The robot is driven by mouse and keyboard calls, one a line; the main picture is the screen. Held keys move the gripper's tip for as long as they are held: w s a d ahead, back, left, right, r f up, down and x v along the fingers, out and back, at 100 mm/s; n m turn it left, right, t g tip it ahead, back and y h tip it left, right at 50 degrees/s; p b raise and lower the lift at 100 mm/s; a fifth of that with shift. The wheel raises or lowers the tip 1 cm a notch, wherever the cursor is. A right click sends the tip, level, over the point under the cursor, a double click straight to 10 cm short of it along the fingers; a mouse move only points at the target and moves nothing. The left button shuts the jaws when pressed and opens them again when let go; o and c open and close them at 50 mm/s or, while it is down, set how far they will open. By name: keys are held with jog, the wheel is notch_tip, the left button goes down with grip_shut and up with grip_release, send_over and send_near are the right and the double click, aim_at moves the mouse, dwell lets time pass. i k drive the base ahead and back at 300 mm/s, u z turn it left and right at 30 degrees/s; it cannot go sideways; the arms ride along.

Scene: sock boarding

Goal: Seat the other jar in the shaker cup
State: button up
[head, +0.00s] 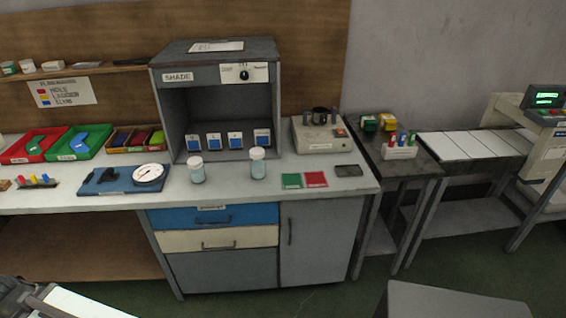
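Two jars with white lids and pale blue contents stand upright on the grey bench in front of the shade cabinet. The left jar (197,171) is left of the cabinet's middle, and the right jar (258,163) is near its right side. A cream machine (318,143) stands on the bench right of the cabinet, with a dark cup-like holder (320,115) and posts on top; it looks like the shaker. I cannot see inside the holder. I see no gripper in this view.
The shade cabinet (215,75) holds several blue-and-white cards. Green (291,181) and red (316,179) swatches and a dark pad (348,171) lie before the machine. A round gauge (148,175) lies on a blue board at left. The bench between the jars is clear.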

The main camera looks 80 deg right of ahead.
aim_at(320, 115)
jog(key=z, duration=2.25)
